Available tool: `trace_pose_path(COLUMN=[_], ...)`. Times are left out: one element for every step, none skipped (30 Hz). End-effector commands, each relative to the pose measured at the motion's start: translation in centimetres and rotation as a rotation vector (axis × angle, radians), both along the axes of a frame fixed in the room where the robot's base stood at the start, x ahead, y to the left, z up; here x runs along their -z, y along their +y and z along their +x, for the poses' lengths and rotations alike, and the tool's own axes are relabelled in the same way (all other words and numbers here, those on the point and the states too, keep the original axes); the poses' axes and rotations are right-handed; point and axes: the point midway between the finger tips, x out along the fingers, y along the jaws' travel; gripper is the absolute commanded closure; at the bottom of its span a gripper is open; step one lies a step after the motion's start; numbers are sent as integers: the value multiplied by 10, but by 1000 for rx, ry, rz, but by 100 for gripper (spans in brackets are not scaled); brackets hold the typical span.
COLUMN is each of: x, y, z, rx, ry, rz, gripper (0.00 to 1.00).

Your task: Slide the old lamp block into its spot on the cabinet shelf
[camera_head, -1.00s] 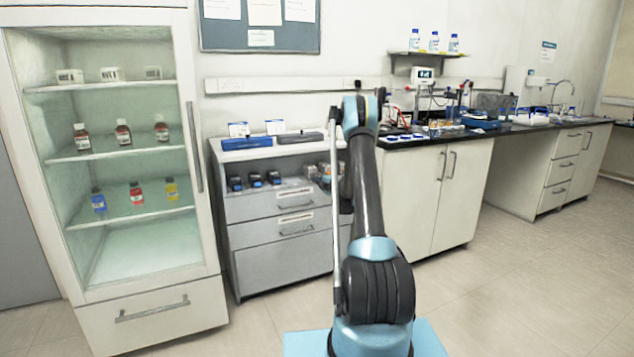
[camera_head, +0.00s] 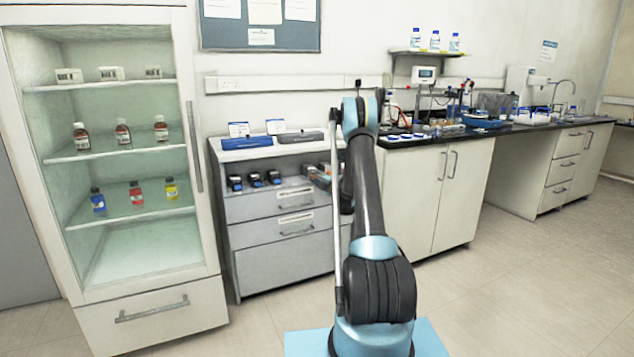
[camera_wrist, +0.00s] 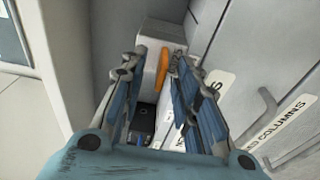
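The grey cabinet (camera_head: 275,215) has an open shelf (camera_head: 290,185) above its drawers. Several small dark blue and black blocks stand on the shelf's left part, one of them here (camera_head: 254,180). I cannot tell which thing is the old lamp block. My gripper (camera_wrist: 153,65) is hidden behind my arm in the head view. In the wrist view its two blue fingers are spread apart. A light grey block (camera_wrist: 153,38) and an orange piece (camera_wrist: 163,66) show between and beyond the fingertips; contact is unclear. A dark block (camera_wrist: 140,126) shows between the fingers lower down.
A blue case (camera_head: 247,142) and a grey case (camera_head: 299,137) lie on the cabinet top. A glass-fronted fridge (camera_head: 130,240) with bottles stands at left. A black-topped bench (camera_head: 440,135) runs right. Drawer fronts with labels (camera_wrist: 217,82) lie close beside the right finger.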

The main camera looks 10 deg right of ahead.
Motion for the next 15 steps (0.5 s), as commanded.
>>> trace_pose_path(x=[0,0,0,0,0,0,0,0,0,0,0,0,1,1,1], y=[0,0,0,0,0,0,0,0,-1,-2,-4,-6,-8,-10,-13], z=[0,0,0,0,0,0,0,-1,-3,-5,-7,-11,-14,-19,-25], rx=[0,0,0,0,0,0,0,0,0,0,0,1,1,1,2], ry=[0,0,0,0,0,0,0,0,0,0,0,0,0,0,0], rz=[0,0,0,0,0,0,0,0,0,0,0,0,0,0,0], gripper=[70,70,70,70,70,70,70,70,70,70,70,70,70,70,70])
